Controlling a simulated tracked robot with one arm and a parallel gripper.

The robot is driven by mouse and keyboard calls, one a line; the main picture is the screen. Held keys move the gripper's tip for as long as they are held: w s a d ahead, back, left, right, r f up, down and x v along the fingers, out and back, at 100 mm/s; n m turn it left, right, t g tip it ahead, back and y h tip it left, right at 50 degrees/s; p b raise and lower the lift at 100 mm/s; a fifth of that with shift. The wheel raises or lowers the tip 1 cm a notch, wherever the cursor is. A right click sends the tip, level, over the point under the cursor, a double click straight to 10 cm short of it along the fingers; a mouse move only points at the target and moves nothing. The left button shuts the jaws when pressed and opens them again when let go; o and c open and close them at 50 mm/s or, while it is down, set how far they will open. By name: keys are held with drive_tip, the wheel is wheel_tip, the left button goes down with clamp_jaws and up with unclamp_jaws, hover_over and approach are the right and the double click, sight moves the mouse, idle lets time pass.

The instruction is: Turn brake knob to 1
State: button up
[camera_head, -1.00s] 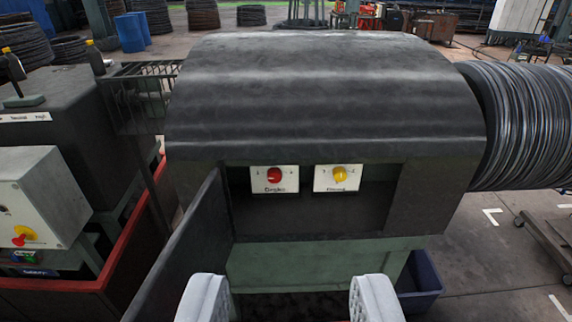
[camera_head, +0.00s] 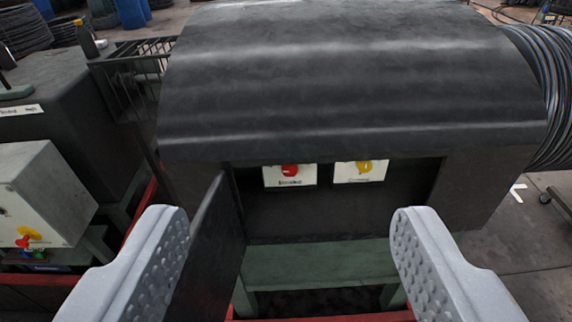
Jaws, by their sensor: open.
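Two knobs sit on white label plates in the dark recess under the machine's hood. The left one is a red knob (camera_head: 289,170) and the right one is a yellow knob (camera_head: 364,166). The print on both plates is too small to read surely, so I cannot tell which is the brake knob or what setting either shows. My gripper (camera_head: 289,222) is open and empty, its two grey fingers wide apart at the lower left and lower right. It is in front of the recess and touches neither knob.
A dark open door panel (camera_head: 213,245) stands out at the recess's left side, close to my left finger. The large dark hood (camera_head: 350,85) overhangs the knobs. A grey control box (camera_head: 40,195) is at left; a wire coil (camera_head: 548,90) is at right.

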drive_tip(key=w+f+m+t+h+b, duration=0.1)
drive_tip(key=w+f+m, duration=0.1)
drive_tip(key=w+f, duration=0.85)
drive_tip(key=w+f+m+h+b, duration=0.1)
drive_tip(key=w+f+m, duration=0.2)
drive_tip(key=w+f, duration=0.7)
drive_tip(key=m+t+y+b, duration=0.1)
drive_tip(key=m+b, duration=0.1)
drive_tip(key=m, duration=0.2)
approach(290, 172)
drive_tip(key=w+p, duration=0.1)
drive_tip(key=w, duration=0.3)
drive_tip(key=shift+w+f, duration=0.15)
drive_tip(key=shift+w, duration=0.1)
drive_tip(key=shift+w+p, duration=0.4)
drive_tip(key=shift+w, duration=1.15)
drive_tip(key=shift+w+d, duration=0.25)
drive_tip(key=shift+w, duration=0.35)
